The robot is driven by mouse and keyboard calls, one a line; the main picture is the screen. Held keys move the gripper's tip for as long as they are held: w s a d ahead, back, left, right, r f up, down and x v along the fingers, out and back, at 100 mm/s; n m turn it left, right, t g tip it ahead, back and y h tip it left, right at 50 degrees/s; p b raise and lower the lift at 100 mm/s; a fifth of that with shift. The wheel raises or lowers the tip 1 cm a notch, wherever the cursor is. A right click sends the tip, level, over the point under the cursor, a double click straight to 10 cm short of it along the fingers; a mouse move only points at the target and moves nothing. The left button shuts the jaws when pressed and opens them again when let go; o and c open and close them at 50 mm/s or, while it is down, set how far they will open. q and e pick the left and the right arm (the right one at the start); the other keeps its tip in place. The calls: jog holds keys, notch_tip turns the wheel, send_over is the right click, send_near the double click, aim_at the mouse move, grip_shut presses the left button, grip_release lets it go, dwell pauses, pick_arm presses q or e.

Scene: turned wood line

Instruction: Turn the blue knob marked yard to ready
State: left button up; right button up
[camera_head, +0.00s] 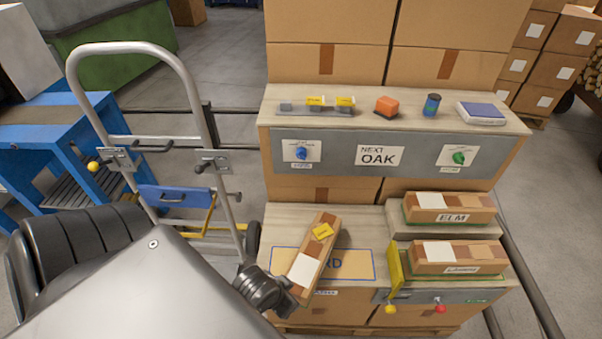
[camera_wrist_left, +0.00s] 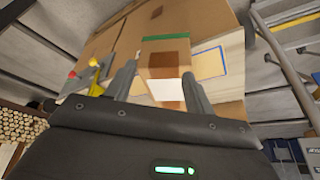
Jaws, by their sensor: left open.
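The blue knob (camera_head: 301,153) sits on a white plate at the left of the grey panel below the upper shelf in the head view. Its pointer direction and the small lettering are too small to read. My left gripper (camera_head: 292,288) is low at the lower bench, well below the knob. It is open, with its two fingers on either side of a brown carton with a white label (camera_head: 309,262). The carton also shows between the fingers in the left wrist view (camera_wrist_left: 165,65); contact is unclear. My right gripper is not in view.
A green knob (camera_head: 459,158) is at the panel's right, past an OAK sign (camera_head: 379,156). Small items, including an orange block (camera_head: 387,106), stand on the shelf above. An ELM carton (camera_head: 449,206) lies at right. A hand truck (camera_head: 150,140) stands at left.

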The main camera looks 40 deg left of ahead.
pick_arm(q)
jog(key=w+n+t, duration=0.1)
jog(key=w, duration=0.2)
jog(key=w+a+r+t, duration=0.1)
jog(key=w, duration=0.2)
jog(key=w+a+r+n+t, duration=0.1)
jog(key=w+t, duration=0.1)
jog(key=w, duration=0.2)
jog(key=shift+r+n+y, duration=0.2)
jog(key=shift+n+y, duration=0.1)
jog(key=shift+y, duration=0.1)
jog(key=w+a, duration=0.1)
jog(key=w+r+n+t+y, duration=0.1)
jog(key=w, duration=0.1)
jog(key=w+a+r+t, duration=0.1)
jog(key=w, duration=0.1)
jog(key=shift+w+a+r+n, duration=0.1)
jog(key=shift+a+n, duration=0.2)
jog(key=w+a+r+n+t+y, duration=0.2)
jog(key=w+a+r+t+y, duration=0.1)
jog(key=w+a+r, duration=0.15)
jog(key=n+t+y, duration=0.1)
jog(key=n+y, duration=0.3)
jog(key=y, duration=0.2)
send_near(301, 157)
jog(key=p+x, duration=0.1)
jog(key=x, duration=0.8)
jog(key=shift+w+a, duration=0.1)
jog(key=shift+w, duration=0.1)
jog(key=c, duration=1)
